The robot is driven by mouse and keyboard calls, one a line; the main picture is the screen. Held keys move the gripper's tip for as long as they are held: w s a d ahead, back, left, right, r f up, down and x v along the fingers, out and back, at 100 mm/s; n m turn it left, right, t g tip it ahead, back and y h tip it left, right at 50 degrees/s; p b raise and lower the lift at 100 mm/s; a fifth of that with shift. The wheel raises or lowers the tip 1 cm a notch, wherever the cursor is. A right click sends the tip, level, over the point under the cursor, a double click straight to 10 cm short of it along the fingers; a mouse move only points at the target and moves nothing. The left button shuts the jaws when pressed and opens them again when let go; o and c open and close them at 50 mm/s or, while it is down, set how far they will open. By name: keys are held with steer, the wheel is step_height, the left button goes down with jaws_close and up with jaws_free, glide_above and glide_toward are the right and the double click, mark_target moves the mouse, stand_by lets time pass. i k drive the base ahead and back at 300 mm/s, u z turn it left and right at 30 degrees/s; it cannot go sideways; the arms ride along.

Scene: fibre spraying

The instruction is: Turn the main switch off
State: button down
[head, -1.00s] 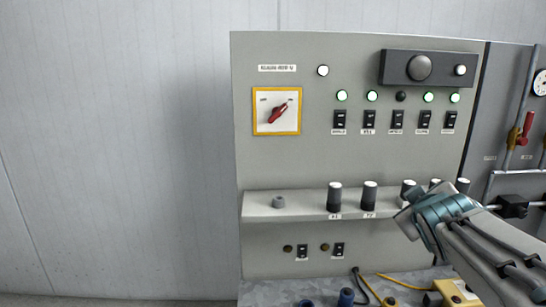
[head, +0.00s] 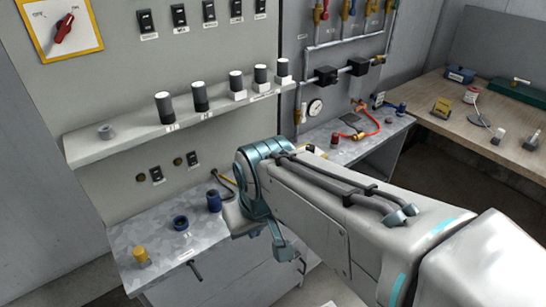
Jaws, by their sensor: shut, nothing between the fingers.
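The main switch (head: 64,27) is a red rotary handle on a white plate with a yellow frame. It sits at the top left of the head view, on the grey control panel (head: 110,75). The handle is tilted, its upper end pointing up and right; the small plate labels are too blurred to read surely.
A shelf (head: 130,147) with several dark, white-topped knobs juts out below the switch. Pipes and a gauge (head: 315,107) stand right of the panel. A wooden table (head: 450,105) is farther right.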

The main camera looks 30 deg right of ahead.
mark_target(63, 26)
steer(key=u, duration=0.6)
steer(key=k, duration=0.4)
steer(key=u, duration=0.85)
steer(key=i, duration=0.75)
steer(key=z, duration=0.05)
